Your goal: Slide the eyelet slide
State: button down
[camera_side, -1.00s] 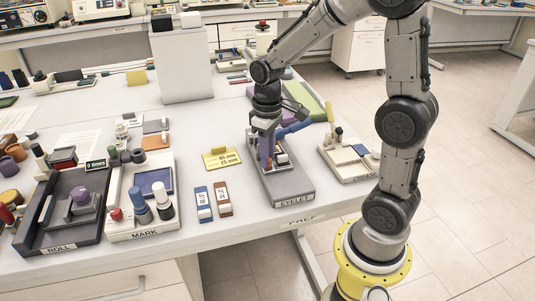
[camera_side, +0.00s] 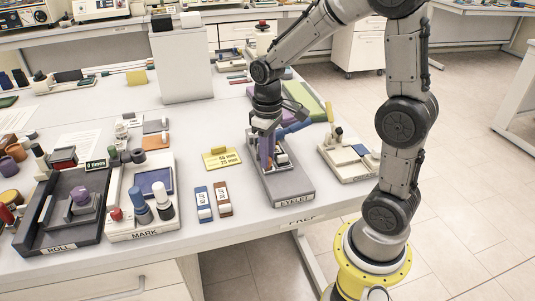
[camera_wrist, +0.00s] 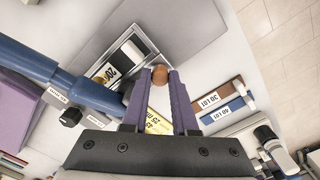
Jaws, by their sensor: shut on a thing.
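The grey eyelet station (camera_side: 285,185), labelled EYELET, sits near the table's front edge in the side view. My gripper (camera_side: 266,166) points down over the back part of this station. In the wrist view my gripper's purple fingers (camera_wrist: 160,84) are shut on a small round brown knob (camera_wrist: 159,73). The knob is at the end of a dark slot with a pale slider (camera_wrist: 132,50) in the station's grey top. A label with a number, partly hidden, lies beside the slot. A blue lever arm (camera_side: 295,128) stands next to the fingers and also shows in the wrist view (camera_wrist: 60,80).
A yellow plate (camera_side: 221,158) and blue and brown labelled blocks (camera_side: 203,204) (camera_side: 222,198) lie left of the station. The MARK tray (camera_side: 142,232) and ROLL tray (camera_side: 60,243) stand further left. A white tray (camera_side: 345,165) is close on the right.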

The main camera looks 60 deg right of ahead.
dwell(0.4)
jog(key=s+a, duration=0.6)
jog(key=shift+a, duration=0.1)
jog(key=c, duration=0.7)
grip_release()
jog(key=shift+s, duration=0.1)
jog(key=shift+r, duration=0.15)
